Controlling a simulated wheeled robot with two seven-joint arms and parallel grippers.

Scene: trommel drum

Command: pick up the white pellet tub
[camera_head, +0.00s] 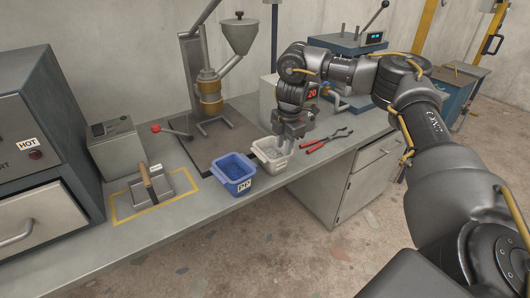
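The white pellet tub (268,161) stands on the grey bench near its front edge, just right of a blue tub. My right gripper (289,147) points down at the white tub's right side. Its fingertips are at the tub's right rim and cover part of it. Whether the fingers are closed on the rim is too small to tell. The tub looks upright and on the bench. My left gripper is not in view.
The blue tub (234,174) labelled PP is close at left. Red-handled tongs (328,141) lie to the right. A hopper machine (211,97) with a red-knobbed lever stands behind. A framed mould with a wooden handle (147,179) lies farther left.

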